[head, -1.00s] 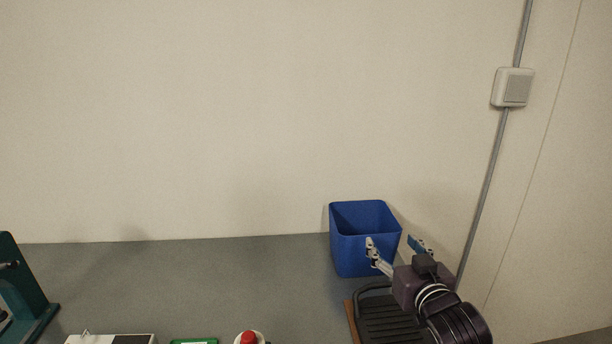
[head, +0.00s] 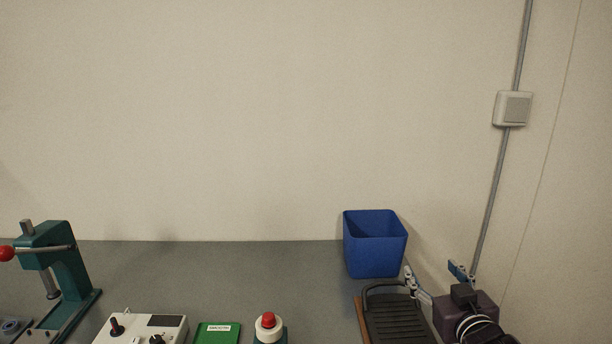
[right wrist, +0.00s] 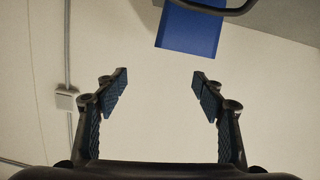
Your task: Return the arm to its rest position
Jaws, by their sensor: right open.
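My right gripper (head: 434,276) is at the lower right of the head view, to the right of the blue bin and beside the black ribbed rack. Its two fingers are spread wide with nothing between them. The right wrist view also shows the open gripper (right wrist: 158,84), with blue pads on both fingers and bare wall between them. My left arm and gripper are not in view.
A blue bin (head: 374,262) stands at the back right, near the black ribbed rack (head: 393,318).

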